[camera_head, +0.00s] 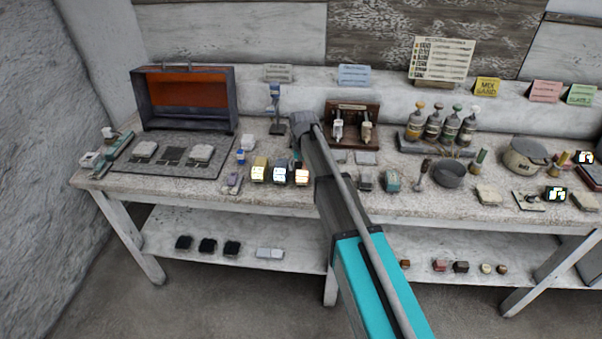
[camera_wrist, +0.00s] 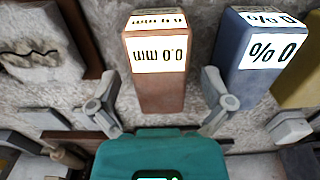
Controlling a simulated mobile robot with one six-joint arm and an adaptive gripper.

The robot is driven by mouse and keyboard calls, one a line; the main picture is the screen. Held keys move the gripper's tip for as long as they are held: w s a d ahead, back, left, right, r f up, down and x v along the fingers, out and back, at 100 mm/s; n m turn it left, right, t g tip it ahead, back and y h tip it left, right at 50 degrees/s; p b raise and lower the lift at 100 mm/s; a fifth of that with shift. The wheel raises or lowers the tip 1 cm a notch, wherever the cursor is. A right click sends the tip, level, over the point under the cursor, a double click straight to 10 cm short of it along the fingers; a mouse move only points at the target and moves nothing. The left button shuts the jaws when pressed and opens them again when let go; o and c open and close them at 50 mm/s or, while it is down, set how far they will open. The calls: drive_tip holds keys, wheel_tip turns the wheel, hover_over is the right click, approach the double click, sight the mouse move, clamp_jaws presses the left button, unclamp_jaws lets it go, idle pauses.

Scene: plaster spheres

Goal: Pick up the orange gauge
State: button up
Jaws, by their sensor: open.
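The orange gauge (camera_head: 302,177) is a small copper-orange block with a lit display, standing near the front edge of the workbench, at the right end of a row of gauges. In the wrist view the orange gauge (camera_wrist: 156,82) appears upside down, with "0.0 mm" on its bright face. My gripper (camera_wrist: 160,90) is open, with one finger to each side of the orange gauge in the picture and gaps showing. I cannot tell how deep the fingers reach around it. In the head view my arm largely hides the gripper.
A blue gauge (camera_wrist: 258,52) with a "% 0" display stands close beside the right finger; it also shows in the head view (camera_head: 280,174). A yellow gauge (camera_head: 259,169) is farther left. A brown stand (camera_head: 352,112) is behind, on the workbench (camera_head: 440,205).

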drive_tip(key=shift+f, duration=0.25)
idle(0.4)
drive_tip(key=c, duration=1.3)
